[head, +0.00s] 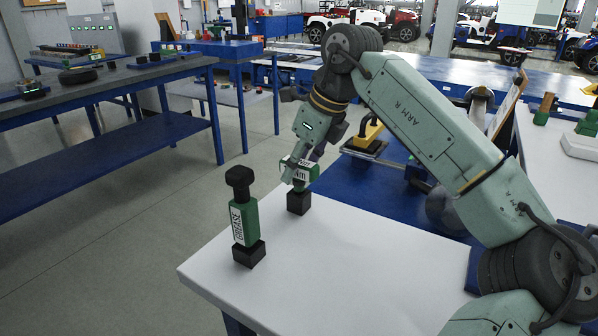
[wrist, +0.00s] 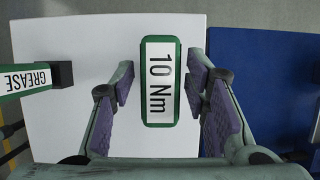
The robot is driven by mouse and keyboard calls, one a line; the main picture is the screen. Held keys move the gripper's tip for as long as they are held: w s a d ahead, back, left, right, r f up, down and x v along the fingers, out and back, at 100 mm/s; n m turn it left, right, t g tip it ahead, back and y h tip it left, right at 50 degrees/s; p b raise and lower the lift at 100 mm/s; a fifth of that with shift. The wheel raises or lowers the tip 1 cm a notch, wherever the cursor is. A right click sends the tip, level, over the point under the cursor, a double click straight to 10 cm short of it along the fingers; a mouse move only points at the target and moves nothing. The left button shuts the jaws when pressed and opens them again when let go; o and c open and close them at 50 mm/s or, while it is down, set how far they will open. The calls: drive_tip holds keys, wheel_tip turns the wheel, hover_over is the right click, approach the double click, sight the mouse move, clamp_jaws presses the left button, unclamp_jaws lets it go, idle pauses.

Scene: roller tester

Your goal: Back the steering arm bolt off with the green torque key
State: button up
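The green torque key (head: 300,172) stands upright on the white tabletop, with a black block (head: 298,202) at its foot. In the wrist view its green-rimmed top (wrist: 161,112) reads "10 Nm". My gripper (head: 297,172) is at the key from above. In the wrist view my gripper (wrist: 160,90) has its purple-padded fingers apart, one on each side of the key, with a visible gap on both sides. I cannot pick out the steering arm bolt in either view.
A green tool marked GREASE (head: 244,222) stands left of the key, near the edge of the white tabletop (head: 330,265). A blue surface (head: 352,182) adjoins behind, holding a yellow and black device (head: 368,135). The front of the white top is clear.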

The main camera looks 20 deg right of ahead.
clamp_jaws()
idle(0.3)
wheel_tip(320, 180, up, 10)
drive_tip(key=shift+r+p, duration=0.1)
drive_tip(key=shift+p, duration=0.2)
drive_tip(key=shift+c, duration=1.7)
unclamp_jaws()
clamp_jaws()
